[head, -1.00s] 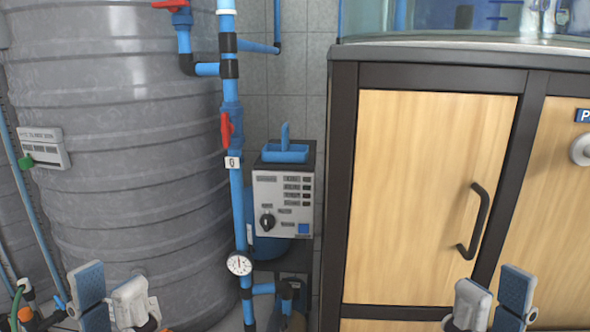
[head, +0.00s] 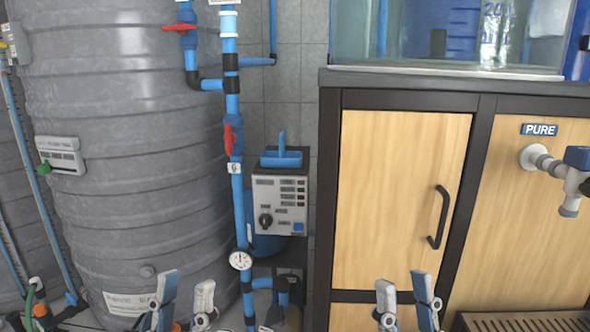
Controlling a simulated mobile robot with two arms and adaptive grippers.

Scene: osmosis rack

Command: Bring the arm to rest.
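My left gripper (head: 182,302) is at the bottom of the head view, in front of the grey tank's lower right part. Its two fingers stand apart with nothing between them. My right gripper (head: 404,300) is at the bottom, in front of the wooden cabinet's lower edge. Its fingers are also apart and empty. Both grippers point upward in the picture and touch nothing that I can see. Most of both arms is out of view.
A ribbed grey tank (head: 130,150) fills the left. Blue pipes with a red-handled valve (head: 229,139) and a gauge (head: 240,260) stand beside a control box (head: 280,205). A wooden cabinet (head: 395,200) is at right, with a tap (head: 565,175) under a PURE sign (head: 540,129).

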